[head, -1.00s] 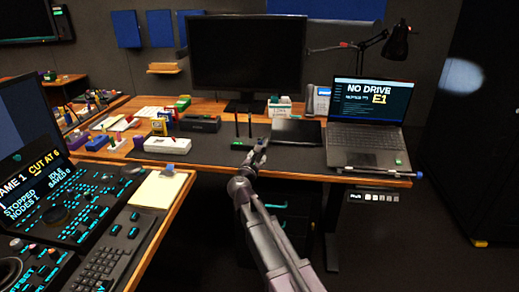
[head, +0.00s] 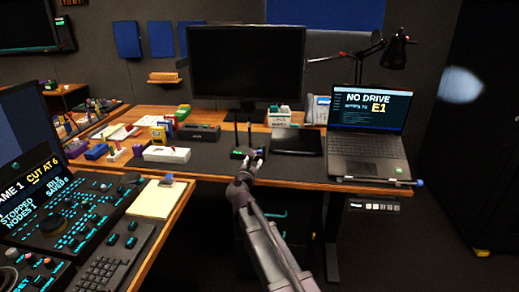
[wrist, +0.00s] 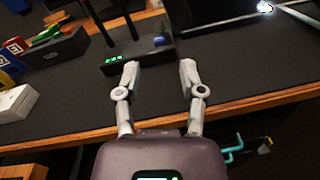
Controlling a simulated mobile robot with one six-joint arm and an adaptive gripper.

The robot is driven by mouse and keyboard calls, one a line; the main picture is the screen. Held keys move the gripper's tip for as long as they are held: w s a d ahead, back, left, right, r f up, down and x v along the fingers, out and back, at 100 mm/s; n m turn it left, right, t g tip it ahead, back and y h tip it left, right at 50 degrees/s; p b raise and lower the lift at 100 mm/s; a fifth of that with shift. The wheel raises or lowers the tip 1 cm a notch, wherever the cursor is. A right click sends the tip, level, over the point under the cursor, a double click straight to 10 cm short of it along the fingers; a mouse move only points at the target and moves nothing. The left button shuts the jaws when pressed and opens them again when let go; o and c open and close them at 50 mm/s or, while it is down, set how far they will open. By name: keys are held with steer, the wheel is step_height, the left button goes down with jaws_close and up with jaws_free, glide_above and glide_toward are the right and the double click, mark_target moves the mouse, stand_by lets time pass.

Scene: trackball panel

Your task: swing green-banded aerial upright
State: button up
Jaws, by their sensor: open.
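A small black box (wrist: 148,52) with green lights on its front stands on the dark desk mat, ahead of my gripper in the wrist view. Two dark aerials, a left one (wrist: 103,28) and a right one (wrist: 128,20), rise from it. In the head view the left aerial (head: 236,134) and right aerial (head: 250,134) look roughly upright. A small blue part (wrist: 160,41) shows at the box's right end. I cannot make out a green band on any aerial. My gripper (wrist: 160,69) is open and empty, its fingertips just in front of the box; it also shows in the head view (head: 255,158).
A laptop (head: 370,130) stands at the right and a dark tablet (head: 295,141) lies right of the box. A white block (head: 166,154) and a black device (head: 199,132) are to the left. The desk's wooden front edge (wrist: 235,104) runs below my fingers.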

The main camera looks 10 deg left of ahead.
mark_target(260, 148)
steer(key=w, duration=0.3)
steer(key=w+d, duration=0.1)
steer(key=w, duration=0.6)
steer(key=shift+w+d, duration=0.15)
steer(key=shift+w, duration=0.25)
jaws_close()
